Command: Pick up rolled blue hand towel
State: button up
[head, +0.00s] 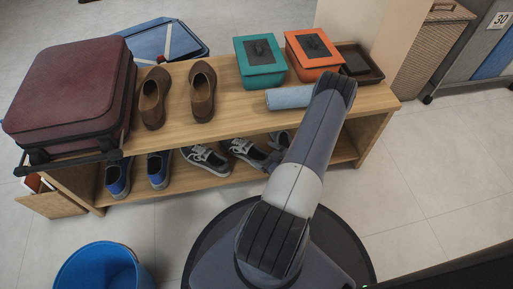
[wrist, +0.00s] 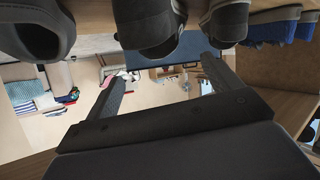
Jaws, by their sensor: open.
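The rolled light blue hand towel (head: 288,97) lies on the top board of the wooden bench in the head view, in front of the teal box and the orange box. Its right end meets the outline of my arm, which may cover part of it. My gripper (wrist: 168,78) shows in the wrist view with its two dark fingers spread apart and nothing between them. It is close to shoes on the lower shelf, below the towel's level. In the head view my arm largely hides the gripper. The towel cannot be made out in the wrist view.
The bench (head: 222,116) also carries a maroon suitcase (head: 70,95), brown shoes (head: 202,92), the teal box (head: 259,65), the orange box (head: 312,58) and a dark tray (head: 372,75). Several shoes (head: 204,158) fill its lower shelf. A blue bucket (head: 100,270) stands on the floor; floor at right is clear.

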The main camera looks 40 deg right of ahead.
aim_at(285, 98)
jog(key=z, duration=1.65)
